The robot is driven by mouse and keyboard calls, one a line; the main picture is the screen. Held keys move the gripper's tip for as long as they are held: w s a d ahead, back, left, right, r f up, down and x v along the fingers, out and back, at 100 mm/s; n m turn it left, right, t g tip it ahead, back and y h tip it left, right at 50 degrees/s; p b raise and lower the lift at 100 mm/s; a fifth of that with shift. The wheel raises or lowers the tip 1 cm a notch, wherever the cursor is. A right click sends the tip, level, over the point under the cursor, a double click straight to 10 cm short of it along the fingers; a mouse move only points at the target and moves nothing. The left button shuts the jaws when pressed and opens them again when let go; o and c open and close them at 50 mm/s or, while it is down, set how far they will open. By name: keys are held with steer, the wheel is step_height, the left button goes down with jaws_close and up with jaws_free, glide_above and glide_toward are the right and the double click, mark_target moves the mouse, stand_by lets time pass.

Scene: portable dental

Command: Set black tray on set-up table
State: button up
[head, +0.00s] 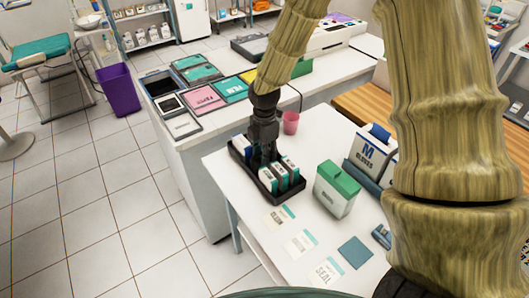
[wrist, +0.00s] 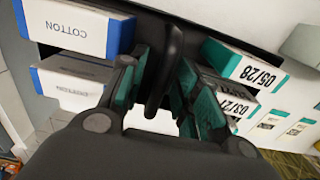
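The black tray (head: 281,194) holds white boxes with teal and blue ends and is at the left end of the near white table (head: 239,213). I cannot tell whether it rests on the table or is slightly above it. My gripper (head: 263,157) points down at the tray's middle. In the wrist view, my gripper's teal-padded fingers (wrist: 166,82) are close against both sides of the tray's black upright handle (wrist: 167,60). Cotton boxes (wrist: 70,27) lie on one side and dated boxes (wrist: 242,66) on the other. The frames do not name which table is the set-up table.
A pink cup (head: 291,122), a green-lidded white box (head: 336,188) and a glove-box holder (head: 370,152) are right of the tray. Several labelled cards (head: 301,243) lie in front. Another white counter (head: 186,140) behind carries several trays. The tiled floor at left is largely clear; a purple bin (head: 119,90) stands there.

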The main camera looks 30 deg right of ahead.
step_height(320, 180, up, 12)
steer(key=b, duration=0.1)
stand_by(0.8)
steer(key=shift+r, duration=0.1)
